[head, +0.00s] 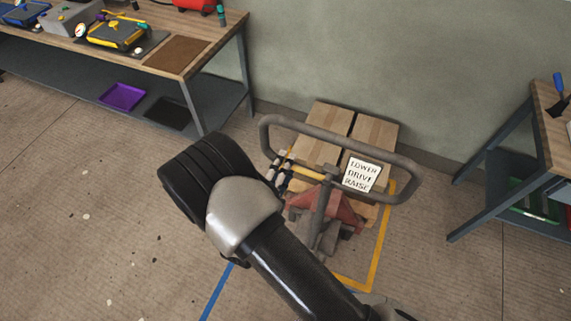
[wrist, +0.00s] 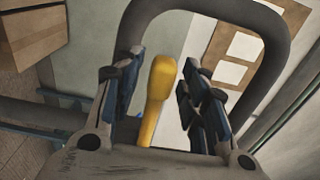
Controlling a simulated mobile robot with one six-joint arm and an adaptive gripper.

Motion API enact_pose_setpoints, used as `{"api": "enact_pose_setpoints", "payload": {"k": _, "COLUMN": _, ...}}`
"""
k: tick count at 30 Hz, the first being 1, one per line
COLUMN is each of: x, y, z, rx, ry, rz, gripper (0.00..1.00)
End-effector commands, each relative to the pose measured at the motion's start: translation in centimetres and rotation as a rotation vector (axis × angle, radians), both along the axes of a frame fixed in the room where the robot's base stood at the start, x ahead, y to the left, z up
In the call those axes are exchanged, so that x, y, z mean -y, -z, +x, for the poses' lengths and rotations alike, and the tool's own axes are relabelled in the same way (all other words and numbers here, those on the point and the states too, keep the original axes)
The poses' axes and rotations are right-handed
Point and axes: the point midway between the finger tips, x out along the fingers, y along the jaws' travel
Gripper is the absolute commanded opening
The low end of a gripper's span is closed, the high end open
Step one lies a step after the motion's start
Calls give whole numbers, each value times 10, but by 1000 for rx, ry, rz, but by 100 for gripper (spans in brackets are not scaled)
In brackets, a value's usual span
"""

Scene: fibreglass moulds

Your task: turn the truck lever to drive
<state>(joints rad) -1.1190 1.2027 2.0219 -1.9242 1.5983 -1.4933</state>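The pallet truck's grey loop handle (head: 400,165) stands in front of the pallet in the head view, with a white sign (head: 362,174) reading LOWER, DRIVE, RAISE. The yellow lever (head: 306,172) sticks out to the left inside the loop, beside the sign. My gripper (head: 278,177) is at the lever's left end. In the wrist view, the yellow lever (wrist: 158,92) stands upright between the spread fingers of my gripper (wrist: 163,80). The fingers are open, with the right one very close to the lever; contact is not clear. The arm hides part of the truck in the head view.
The handle loop (wrist: 262,28) arches around the fingers in the wrist view. A workbench (head: 215,50) stands at the upper left and another bench (head: 545,105) at the right.

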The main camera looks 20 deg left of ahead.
Motion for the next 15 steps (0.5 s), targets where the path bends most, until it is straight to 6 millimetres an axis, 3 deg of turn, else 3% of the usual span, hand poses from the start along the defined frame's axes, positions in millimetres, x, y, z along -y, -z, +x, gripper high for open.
{"api": "enact_pose_setpoints", "payload": {"k": 15, "x": -7, "y": -1, "z": -69, "rx": 1, "ry": -3, "rz": 0, "gripper": 40}}
